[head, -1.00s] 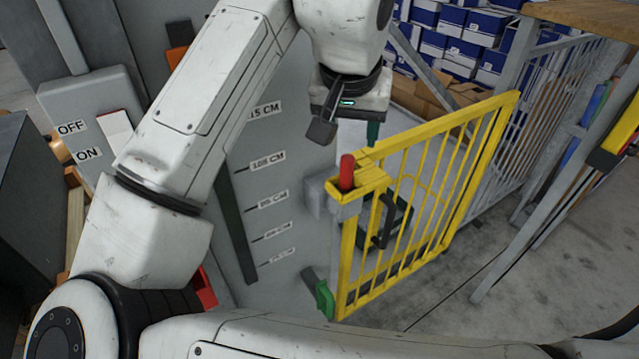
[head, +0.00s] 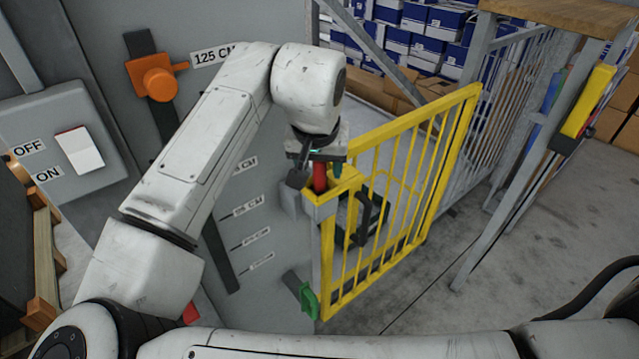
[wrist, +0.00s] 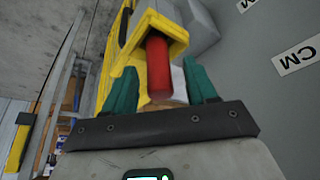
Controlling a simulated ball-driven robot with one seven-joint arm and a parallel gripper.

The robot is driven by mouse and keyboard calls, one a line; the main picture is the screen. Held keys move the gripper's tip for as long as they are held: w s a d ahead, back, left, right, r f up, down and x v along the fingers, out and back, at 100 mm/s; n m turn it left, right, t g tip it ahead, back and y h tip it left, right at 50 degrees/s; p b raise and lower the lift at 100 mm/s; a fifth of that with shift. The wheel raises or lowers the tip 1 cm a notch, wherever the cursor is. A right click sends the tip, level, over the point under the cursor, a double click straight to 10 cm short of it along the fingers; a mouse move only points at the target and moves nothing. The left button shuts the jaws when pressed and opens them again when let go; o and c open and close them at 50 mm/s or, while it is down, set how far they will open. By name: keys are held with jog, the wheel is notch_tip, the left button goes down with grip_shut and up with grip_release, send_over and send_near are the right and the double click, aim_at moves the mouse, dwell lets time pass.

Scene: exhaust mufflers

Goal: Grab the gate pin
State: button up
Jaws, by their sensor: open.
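The gate pin is a red cylinder (head: 320,178) standing in the yellow bracket at the top corner of the yellow gate (head: 328,250). In the wrist view the red pin (wrist: 158,66) shows between my two green fingers, with its far end inside the yellow bracket (wrist: 160,28). My gripper (wrist: 160,82) is open, with a finger on either side of the pin and gaps visible. In the head view my gripper (head: 322,166) is right at the pin, and my wrist hides part of the pin's top. I cannot tell whether a finger touches it.
A grey panel with height labels (head: 246,210) stands left of the gate. It carries an orange knob (head: 158,80). A switch box (head: 75,130) is further left. A green handle (head: 308,300) sits low by the gate. Open floor (head: 400,310) lies to the right.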

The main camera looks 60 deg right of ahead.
jog(key=shift+f, duration=0.15)
grip_shut()
dwell(0.4)
